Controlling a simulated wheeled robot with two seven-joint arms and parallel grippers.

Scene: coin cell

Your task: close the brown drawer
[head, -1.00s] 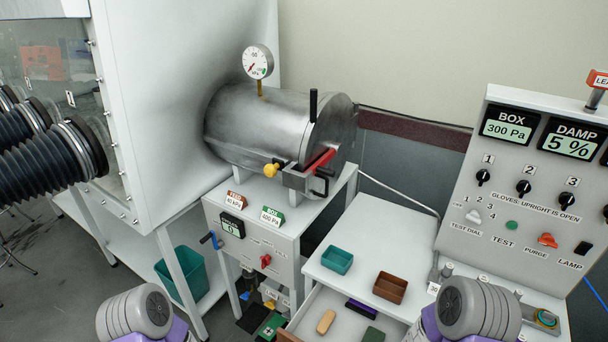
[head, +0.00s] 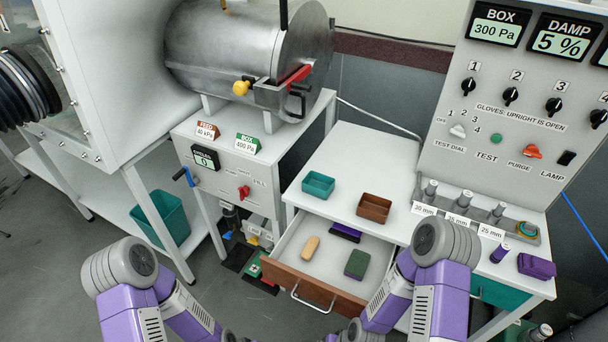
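The brown drawer (head: 312,287) has a brown front with a metal bar handle (head: 313,301). It stands pulled open below the white table (head: 343,172), toward me. Inside lie a tan block (head: 311,248), a dark green block (head: 357,264) and a dark purple item (head: 346,232) near the back. My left arm is at the lower left of the drawer and my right arm is at its right, overlapping the view of its right end. Neither gripper's fingers can be made out in the head view.
A teal tray (head: 318,186) and a brown tray (head: 375,207) stand on the table. A grey control panel (head: 520,120) is at the right, with a teal drawer (head: 497,291) below. A pump cabinet (head: 235,165) stands left of the drawer. Floor is clear at front left.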

